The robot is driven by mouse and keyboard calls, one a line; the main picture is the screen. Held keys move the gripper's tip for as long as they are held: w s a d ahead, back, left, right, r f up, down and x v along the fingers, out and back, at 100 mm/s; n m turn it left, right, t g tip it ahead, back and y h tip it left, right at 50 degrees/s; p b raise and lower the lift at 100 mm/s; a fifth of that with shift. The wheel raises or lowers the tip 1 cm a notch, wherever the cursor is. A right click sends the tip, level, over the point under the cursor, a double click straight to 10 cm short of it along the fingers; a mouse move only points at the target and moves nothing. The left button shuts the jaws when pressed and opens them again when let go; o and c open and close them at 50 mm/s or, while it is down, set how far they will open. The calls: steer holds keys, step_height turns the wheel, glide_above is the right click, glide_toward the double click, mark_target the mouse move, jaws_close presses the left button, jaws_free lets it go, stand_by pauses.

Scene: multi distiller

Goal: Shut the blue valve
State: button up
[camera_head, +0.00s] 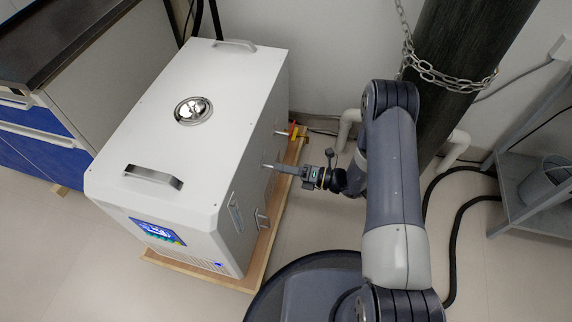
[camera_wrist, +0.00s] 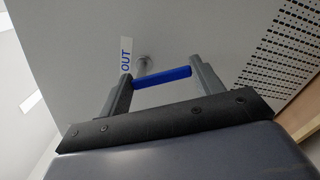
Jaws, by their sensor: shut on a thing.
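The blue valve handle (camera_wrist: 162,77) shows in the wrist view as a straight blue bar on a metal stem, beside a label reading "OUT" (camera_wrist: 125,58). It is on the side panel of the white machine (camera_head: 180,95). My gripper (camera_head: 270,166) reaches the right side of this machine in the head view. In the wrist view my gripper (camera_wrist: 164,78) has one finger at each end of the blue bar and is shut on it. In the head view the blue handle is hidden at the fingertips.
The machine stands on a wooden base (camera_head: 262,262). A dark column with a chain (camera_head: 450,80) and a grey shelf (camera_head: 540,200) stand to the right. Black hoses (camera_head: 460,215) lie on the floor.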

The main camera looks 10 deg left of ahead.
steer(key=m, duration=0.3)
steer(key=s+m+p, duration=0.1)
steer(key=m, duration=0.1)
steer(key=shift+a+f, duration=0.1)
steer(key=shift+f, duration=0.15)
steer(key=shift+s+m, duration=0.1)
steer(key=shift+m, duration=0.3)
steer(key=o, duration=1)
steer(key=s+d+p, duration=0.1)
steer(key=d+p, duration=0.1)
steer(key=d, duration=0.8)
steer(key=shift+s+d, duration=0.25)
steer(key=shift+d, duration=0.15)
steer(key=shift+a, duration=0.1)
steer(key=w+a+b, duration=0.1)
steer(key=a+b, duration=0.1)
steer(key=a, duration=0.8)
steer(key=shift+w+a, duration=0.3)
